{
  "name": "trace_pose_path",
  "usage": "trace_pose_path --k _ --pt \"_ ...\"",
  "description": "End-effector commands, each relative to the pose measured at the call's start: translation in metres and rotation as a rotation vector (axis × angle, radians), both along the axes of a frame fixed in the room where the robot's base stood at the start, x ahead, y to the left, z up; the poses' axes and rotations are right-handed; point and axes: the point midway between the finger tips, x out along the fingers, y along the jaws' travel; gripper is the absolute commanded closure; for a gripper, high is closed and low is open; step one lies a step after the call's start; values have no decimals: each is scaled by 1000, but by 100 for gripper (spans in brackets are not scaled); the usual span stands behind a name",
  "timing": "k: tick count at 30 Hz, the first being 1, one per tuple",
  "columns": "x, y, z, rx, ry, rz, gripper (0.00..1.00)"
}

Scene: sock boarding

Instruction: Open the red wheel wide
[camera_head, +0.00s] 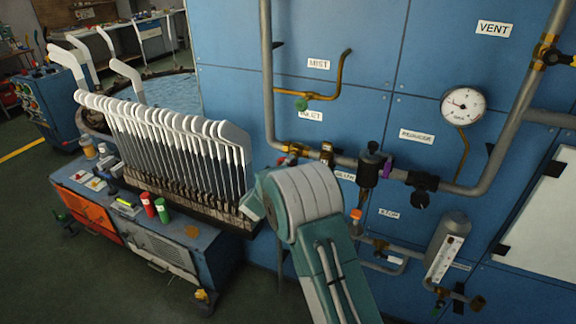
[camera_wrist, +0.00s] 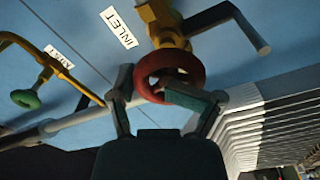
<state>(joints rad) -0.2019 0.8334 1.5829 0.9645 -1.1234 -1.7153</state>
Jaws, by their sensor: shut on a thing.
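The red wheel (camera_wrist: 172,62) sits on a brass valve (camera_wrist: 160,18) beside the INLET label (camera_wrist: 118,27) in the wrist view. My gripper (camera_wrist: 158,92) has one finger on each side of the wheel and is shut on its near rim. The right finger crosses in front of part of the rim. In the head view my arm's rounded teal and white link covers the gripper, and I cannot make out the wheel clearly there. The brass valve (camera_head: 295,148) shows just above that link on the grey pipe.
A green wheel (camera_head: 301,104) on a brass pipe is above the valve. A rack of white sock forms (camera_head: 170,140) stands close on the left. A black valve (camera_head: 371,165), a gauge (camera_head: 463,105) and grey pipes (camera_head: 268,70) line the blue wall to the right.

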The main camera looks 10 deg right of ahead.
Motion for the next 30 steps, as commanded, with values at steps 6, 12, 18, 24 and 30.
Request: trace_pose_path --k 6,12,18,24,30 --pt "-2 6 -14 -160 151 14 87" --pt "-3 5 -14 -300 254 12 90" --pt "-3 4 -13 -411 336 10 92" --pt "-3 2 -13 -484 391 8 93" --pt "-3 1 -13 -521 418 6 93"
